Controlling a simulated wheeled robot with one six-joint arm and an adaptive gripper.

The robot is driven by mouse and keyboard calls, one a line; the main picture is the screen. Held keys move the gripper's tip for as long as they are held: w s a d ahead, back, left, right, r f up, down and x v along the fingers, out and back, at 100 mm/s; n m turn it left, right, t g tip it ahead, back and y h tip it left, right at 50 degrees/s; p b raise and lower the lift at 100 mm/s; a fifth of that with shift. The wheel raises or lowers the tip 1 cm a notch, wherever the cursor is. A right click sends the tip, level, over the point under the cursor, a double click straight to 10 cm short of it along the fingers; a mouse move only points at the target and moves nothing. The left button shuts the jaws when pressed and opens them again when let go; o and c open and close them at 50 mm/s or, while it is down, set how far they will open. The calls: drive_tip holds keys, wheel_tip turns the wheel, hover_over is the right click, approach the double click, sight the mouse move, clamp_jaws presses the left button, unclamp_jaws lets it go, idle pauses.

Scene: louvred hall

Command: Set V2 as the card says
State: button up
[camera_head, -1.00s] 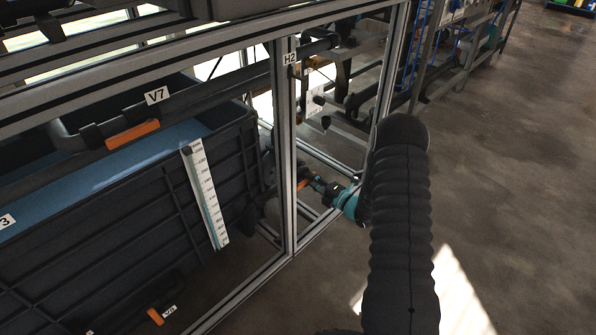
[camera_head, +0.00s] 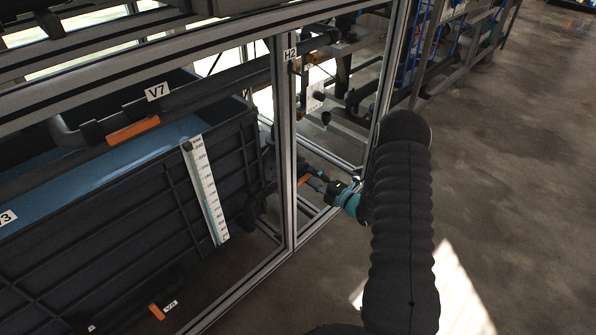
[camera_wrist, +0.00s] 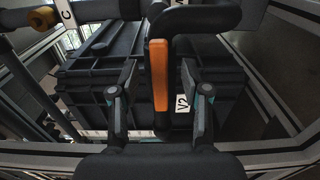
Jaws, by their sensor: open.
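In the wrist view, an orange valve handle (camera_wrist: 159,76) stands upright in the picture, along a dark pipe. The V2 label (camera_wrist: 182,104) sits just right of its lower end. My gripper (camera_wrist: 164,88) is open, one finger on each side of the handle, with gaps showing on both sides. I cannot tell how far the fingertips reach in depth. In the head view my gripper (camera_head: 318,183) is low behind the frame post, close to a small orange piece (camera_head: 303,180). No readable card shows.
An aluminium frame post (camera_head: 284,150) stands left of my gripper. A dark tank (camera_head: 110,220) with a scale strip and a V7 handle (camera_head: 133,131) fills the left. A yellow-ended pipe (camera_wrist: 42,17) shows upper left in the wrist view. Open floor (camera_head: 510,170) lies right.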

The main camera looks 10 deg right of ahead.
drive_tip(key=v, duration=0.6)
drive_tip(key=shift+p, duration=0.4)
drive_tip(key=shift+d, duration=0.15)
